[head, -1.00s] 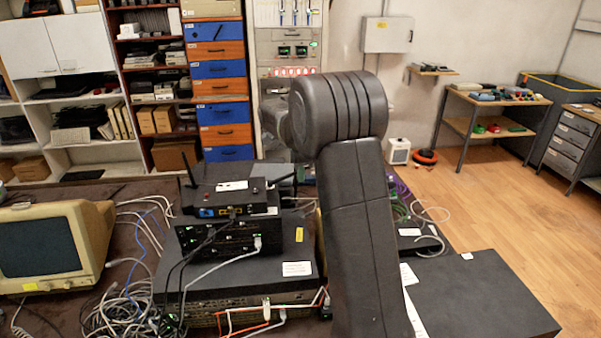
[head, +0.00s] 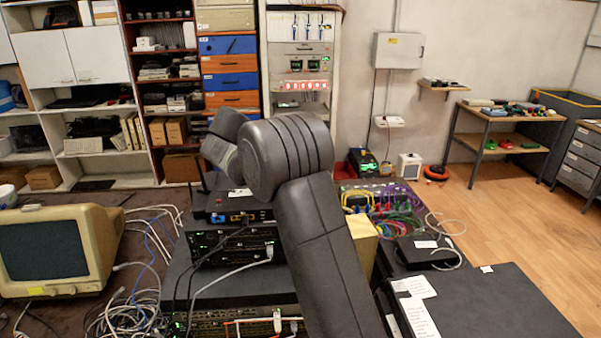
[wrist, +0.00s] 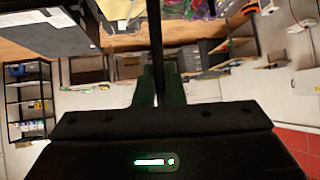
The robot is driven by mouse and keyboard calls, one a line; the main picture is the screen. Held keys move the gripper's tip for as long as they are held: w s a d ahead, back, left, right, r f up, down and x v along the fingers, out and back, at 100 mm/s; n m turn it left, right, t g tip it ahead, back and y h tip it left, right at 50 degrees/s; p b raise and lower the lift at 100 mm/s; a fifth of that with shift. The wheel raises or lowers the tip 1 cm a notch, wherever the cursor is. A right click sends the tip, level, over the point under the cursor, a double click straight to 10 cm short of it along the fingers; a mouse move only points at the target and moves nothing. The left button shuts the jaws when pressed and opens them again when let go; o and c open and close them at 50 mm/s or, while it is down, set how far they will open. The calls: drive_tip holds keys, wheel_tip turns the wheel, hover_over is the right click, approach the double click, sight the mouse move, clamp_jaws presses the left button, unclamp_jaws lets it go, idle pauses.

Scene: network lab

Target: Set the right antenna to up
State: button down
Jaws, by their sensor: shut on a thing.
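The black router (head: 232,203) sits on top of a stack of network devices (head: 232,248) in the head view. Its left antenna (head: 202,178) is a thin dark rod, near upright with a slight lean left. The right antenna is hidden behind my arm in the head view. In the wrist view, a thin dark rod, the right antenna (wrist: 155,35), runs from the top edge down between the fingers. My gripper (wrist: 158,90) is shut on it. The gripper is hidden behind my arm in the head view. The antenna's exact angle to the router cannot be told.
A beige monitor (head: 100,245) and tangled cables (head: 125,312) lie left of the stack. A yellowish box (head: 363,240), a bin of coloured cables (head: 385,203) and a large dark case (head: 490,305) stand to the right. The floor (head: 500,215) at right is clear.

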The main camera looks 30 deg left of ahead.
drive_tip(key=shift+s+a+r+t+h+b, duration=0.25)
drive_tip(key=shift+s+a+t+h+b, duration=0.4)
drive_tip(key=shift+a+t+h+b, duration=0.2)
drive_tip(key=c, duration=1.5)
unclamp_jaws()
drive_tip(key=shift+s, duration=0.1)
drive_tip(key=v, duration=1.3)
drive_tip(key=shift+s+a+b, duration=0.25)
drive_tip(key=shift+s+b, duration=0.05)
drive_tip(key=shift+w+d, duration=0.1)
drive_tip(key=shift+w, duration=0.05)
